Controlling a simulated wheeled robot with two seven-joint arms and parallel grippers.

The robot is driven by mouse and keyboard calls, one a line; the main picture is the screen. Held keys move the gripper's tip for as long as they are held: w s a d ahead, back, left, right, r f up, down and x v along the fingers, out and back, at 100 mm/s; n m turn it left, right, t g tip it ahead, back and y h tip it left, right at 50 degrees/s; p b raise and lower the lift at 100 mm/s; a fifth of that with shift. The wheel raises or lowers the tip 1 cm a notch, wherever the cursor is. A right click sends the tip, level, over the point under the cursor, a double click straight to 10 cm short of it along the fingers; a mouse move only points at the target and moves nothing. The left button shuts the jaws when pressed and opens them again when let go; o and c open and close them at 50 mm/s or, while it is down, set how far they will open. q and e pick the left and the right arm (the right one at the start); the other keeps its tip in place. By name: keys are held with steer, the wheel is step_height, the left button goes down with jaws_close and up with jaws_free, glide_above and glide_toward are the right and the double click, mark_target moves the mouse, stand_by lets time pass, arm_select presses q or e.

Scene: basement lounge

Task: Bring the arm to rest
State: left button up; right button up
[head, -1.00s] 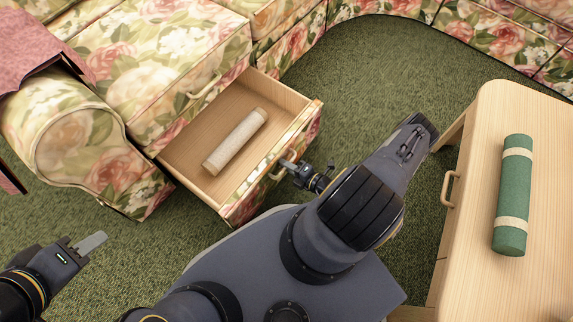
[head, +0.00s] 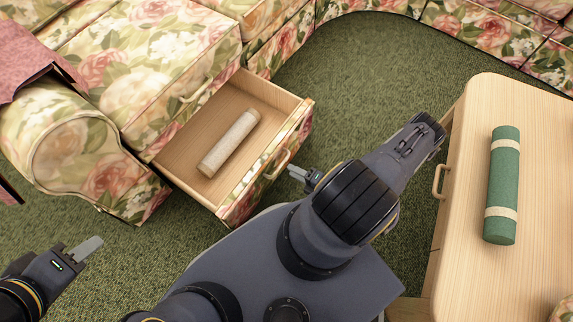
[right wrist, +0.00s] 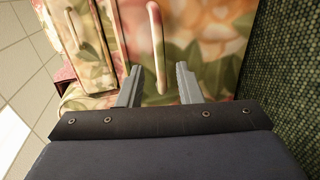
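My right gripper (head: 297,173) is just in front of the handle (head: 282,163) of an open drawer (head: 262,182). In the right wrist view its two fingers (right wrist: 158,76) stand apart with nothing between their tips. The drawer handle (right wrist: 156,40) shows just beyond them, apart from the fingers. My left gripper (head: 92,246) is at the lower left, over the carpet and away from the furniture. It appears empty, but its fingers overlap edge-on, so I cannot tell its opening.
The drawer is pulled out of the floral sofa (head: 150,70) and holds a beige roll (head: 229,144). A green roll (head: 502,185) with pale bands lies on a wooden cabinet (head: 468,190) at the right. Green carpet (head: 350,80) lies bare between sofa and cabinet.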

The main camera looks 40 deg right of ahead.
steer(key=shift+s+d+r, duration=0.15)
steer(key=shift+s+d, duration=0.1)
steer(key=shift+s, duration=0.4)
